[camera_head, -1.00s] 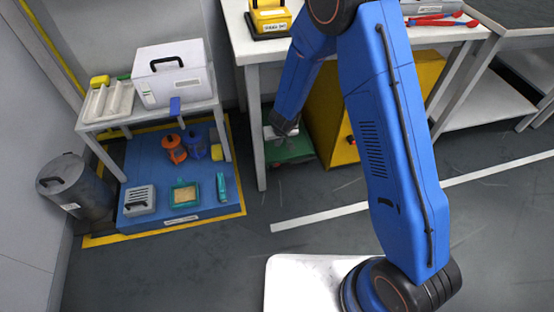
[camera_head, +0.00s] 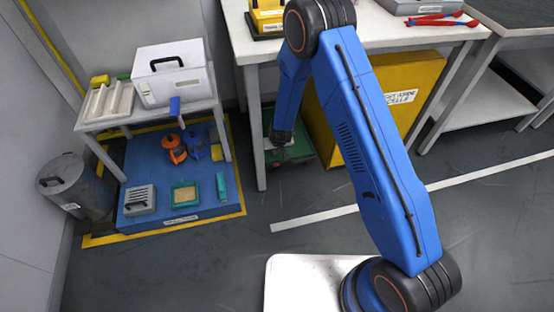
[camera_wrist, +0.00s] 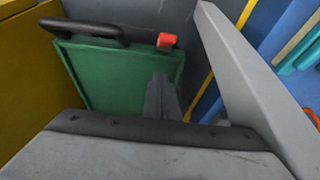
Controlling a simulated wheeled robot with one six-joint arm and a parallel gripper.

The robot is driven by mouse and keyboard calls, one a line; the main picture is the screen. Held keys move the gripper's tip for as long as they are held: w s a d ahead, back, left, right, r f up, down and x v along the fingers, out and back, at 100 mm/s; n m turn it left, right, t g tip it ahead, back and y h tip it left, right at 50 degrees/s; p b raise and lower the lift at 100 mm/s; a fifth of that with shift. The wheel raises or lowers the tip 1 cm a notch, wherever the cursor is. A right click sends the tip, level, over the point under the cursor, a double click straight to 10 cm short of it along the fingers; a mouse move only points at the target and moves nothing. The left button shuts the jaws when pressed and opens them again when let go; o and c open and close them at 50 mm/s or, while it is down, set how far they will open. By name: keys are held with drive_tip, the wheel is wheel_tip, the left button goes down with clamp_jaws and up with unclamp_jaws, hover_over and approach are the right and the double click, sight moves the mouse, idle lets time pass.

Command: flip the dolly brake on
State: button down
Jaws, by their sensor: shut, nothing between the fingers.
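The green dolly (camera_head: 301,152) stands on the floor under the white bench, left of a yellow cabinet. In the wrist view its green deck (camera_wrist: 112,78) fills the upper left, with a black bar handle (camera_wrist: 85,29) along its far edge. A small red tab (camera_wrist: 166,41), which looks like the brake, sticks up near the deck's far right corner. My gripper (camera_wrist: 162,82) is shut and empty, pointing at the right part of the deck. The red tab shows just beyond the fingertips, apart from them in the picture. In the head view my wrist mostly hides the gripper.
A bench leg (camera_wrist: 245,75) rises close to the right of my gripper; it also shows in the head view (camera_head: 255,135). The yellow cabinet (camera_head: 395,90) stands close to the dolly's right. A blue mat (camera_head: 140,215) with tools lies left. Open floor lies in front.

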drive_tip(key=shift+s+d+f, duration=0.25)
drive_tip(key=shift+s+f, duration=0.3)
drive_tip(key=shift+s, duration=0.25)
drive_tip(key=shift+s+d+f, duration=0.2)
drive_tip(key=shift+s+f, duration=0.3)
drive_tip(key=shift+s, duration=0.25)
drive_tip(key=shift+f, duration=0.1)
